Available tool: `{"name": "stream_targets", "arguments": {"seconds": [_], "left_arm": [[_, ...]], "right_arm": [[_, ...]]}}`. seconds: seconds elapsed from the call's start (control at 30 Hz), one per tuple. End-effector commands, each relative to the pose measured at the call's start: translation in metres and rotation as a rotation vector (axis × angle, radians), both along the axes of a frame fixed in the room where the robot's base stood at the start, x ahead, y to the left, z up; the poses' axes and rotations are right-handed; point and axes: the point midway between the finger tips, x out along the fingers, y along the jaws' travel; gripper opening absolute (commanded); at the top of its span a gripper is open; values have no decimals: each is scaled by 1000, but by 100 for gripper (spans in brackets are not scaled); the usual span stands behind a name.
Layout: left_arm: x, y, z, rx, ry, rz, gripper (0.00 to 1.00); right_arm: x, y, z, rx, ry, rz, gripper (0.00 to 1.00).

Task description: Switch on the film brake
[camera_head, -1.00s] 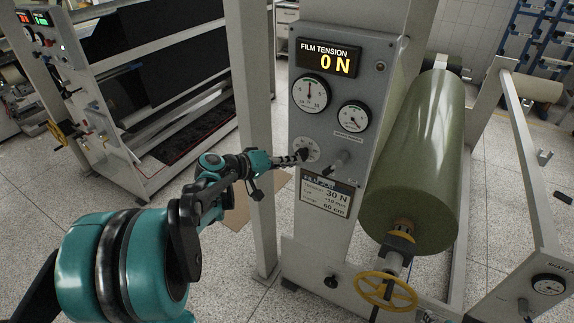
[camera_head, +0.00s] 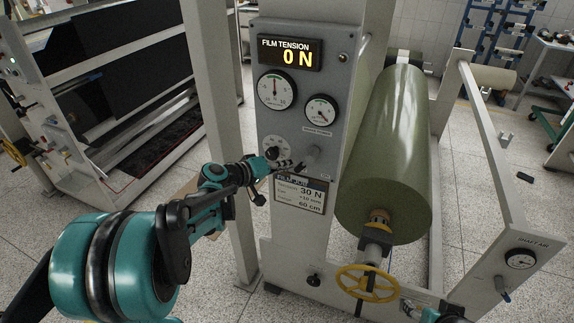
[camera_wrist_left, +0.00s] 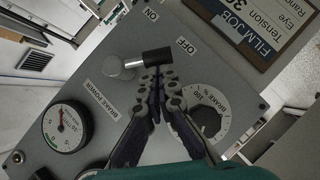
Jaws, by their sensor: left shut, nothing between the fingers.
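The film brake lever (camera_wrist_left: 157,57) has a black grip on a silver pivot beside the "BRAKE POWER" label (camera_wrist_left: 100,95). In the left wrist view its grip points toward the OFF label (camera_wrist_left: 184,46), with the ON label (camera_wrist_left: 151,14) off to one side. The lever also shows in the head view (camera_head: 313,155), partly behind my fingers. My left gripper (camera_wrist_left: 157,72) is shut and empty, its tips right at the grip; I cannot tell whether they touch. It also shows in the head view (camera_head: 296,166). The display (camera_head: 289,53) reads 0 N.
The "BRAKE %" dial (camera_wrist_left: 207,119) sits close beside my fingers. Two gauges (camera_head: 276,89) are above on the panel. A green film roll (camera_head: 391,150) stands right of the panel, with a yellow handwheel (camera_head: 367,283) below. A grey post (camera_head: 222,130) stands to the left.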

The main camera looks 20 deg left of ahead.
Motion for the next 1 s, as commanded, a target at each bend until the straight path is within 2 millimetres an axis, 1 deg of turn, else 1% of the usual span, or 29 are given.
{"name": "stream_targets", "arguments": {"seconds": [0.77, 1.0], "left_arm": [[0, -4, -10, -131, 5, -1, 0], [0, -7, -16, -210, 7, 0, 0]], "right_arm": [[0, 0, -17, 0, 0, 0, 53], [0, 0, -29, 0, 0, 0, 53]]}}
